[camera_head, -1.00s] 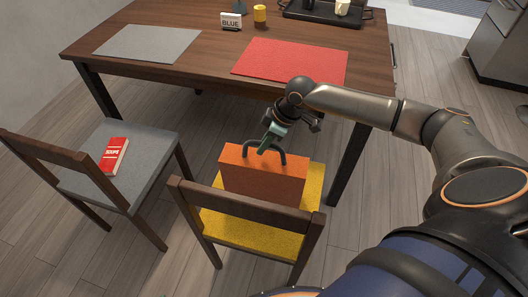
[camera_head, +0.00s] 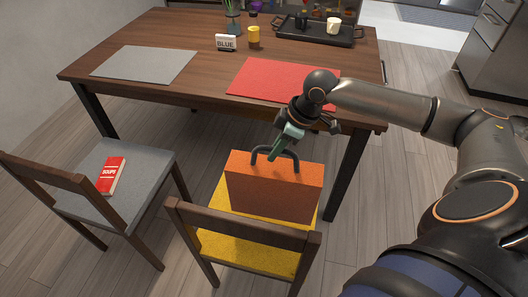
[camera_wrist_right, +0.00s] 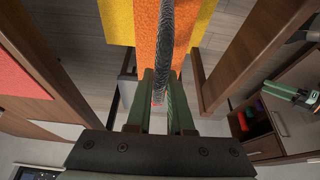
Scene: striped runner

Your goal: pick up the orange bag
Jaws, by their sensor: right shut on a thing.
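The orange bag (camera_head: 272,190), a boxy shape with a dark looped handle (camera_head: 275,153), is upright over the yellow seat (camera_head: 245,252) of the near chair. Its bottom is partly behind the chair back, so I cannot tell for sure if it clears the seat. My right gripper (camera_head: 285,145) comes from above and is shut on the handle. In the right wrist view, the handle (camera_wrist_right: 166,40) runs between its green fingers (camera_wrist_right: 160,100), with the orange side (camera_wrist_right: 145,25) beyond. Green fingers at the right edge there look like my left gripper (camera_wrist_right: 292,95); their opening is unclear.
The near chair's wooden back (camera_head: 240,225) stands in front of the bag. The table (camera_head: 160,45) is behind, with a grey mat (camera_head: 145,64), a red mat (camera_head: 283,80) and a black tray (camera_head: 310,30). A red book (camera_head: 111,176) lies on the left chair.

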